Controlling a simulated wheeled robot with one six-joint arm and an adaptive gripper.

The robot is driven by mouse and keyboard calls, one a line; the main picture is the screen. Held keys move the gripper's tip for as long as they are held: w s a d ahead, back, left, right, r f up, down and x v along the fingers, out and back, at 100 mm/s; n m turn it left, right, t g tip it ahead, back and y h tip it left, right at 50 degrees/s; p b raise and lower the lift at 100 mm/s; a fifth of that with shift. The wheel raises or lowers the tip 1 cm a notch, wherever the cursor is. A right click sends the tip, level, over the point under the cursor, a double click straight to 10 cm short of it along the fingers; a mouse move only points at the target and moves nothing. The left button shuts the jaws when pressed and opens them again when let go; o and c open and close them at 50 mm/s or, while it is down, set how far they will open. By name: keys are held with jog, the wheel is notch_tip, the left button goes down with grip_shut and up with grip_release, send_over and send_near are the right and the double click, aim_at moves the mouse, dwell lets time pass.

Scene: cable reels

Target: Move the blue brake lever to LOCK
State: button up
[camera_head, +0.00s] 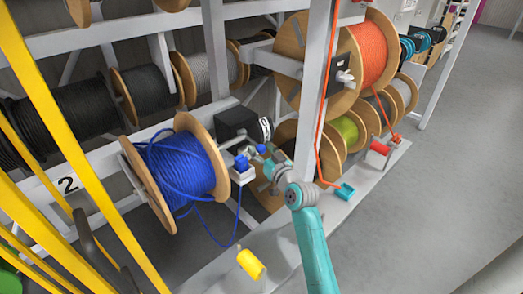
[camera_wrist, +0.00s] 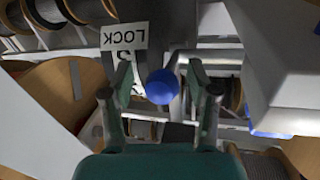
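The blue brake lever shows as a round blue knob (camera_wrist: 162,86) in the wrist view, between my two fingers, with a gap on each side. In the head view a small blue knob (camera_head: 260,149) shows at the tip of my gripper (camera_head: 263,163), right of the blue cable reel. My gripper (camera_wrist: 160,84) is open around the knob; how deep the knob sits between the fingers is hard to tell. A white label reading LOCK (camera_wrist: 123,37), upside down, is above and left of the knob in the wrist view. The lever's shaft is mostly hidden.
The blue cable reel (camera_head: 178,168) stands left of my gripper. A white box (camera_head: 242,176) with a blue part is close by; a pale box (camera_wrist: 285,60) fills the wrist view's right. Open floor (camera_head: 440,150) lies right.

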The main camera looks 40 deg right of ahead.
jog(key=shift+s, duration=0.1)
jog(key=v, duration=1.1)
jog(key=shift+s, duration=0.35)
jog(key=shift+a, duration=0.15)
jog(key=shift+r, duration=0.1)
jog(key=c, duration=0.5)
jog(key=shift+w+r, duration=0.2)
jog(key=shift+r, duration=0.15)
jog(key=c, duration=0.4)
jog(key=r+n, duration=0.1)
jog(key=r, duration=0.1)
jog(key=r+n+g+y, duration=0.1)
jog(key=r, duration=0.1)
jog(key=w+r+n+y, duration=0.1)
jog(key=r, duration=0.1)
jog(key=shift+a+r+g, duration=0.2)
jog(key=shift+g, duration=0.2)
grip_shut()
notch_tip(320, 180, up, 5)
jog(key=s+n+g, duration=0.2)
jog(key=s+g, duration=0.1)
jog(key=s+f+x, duration=0.1)
jog(key=f+x, duration=0.1)
jog(key=x, duration=1.1)
jog(key=shift+d+f, duration=0.35)
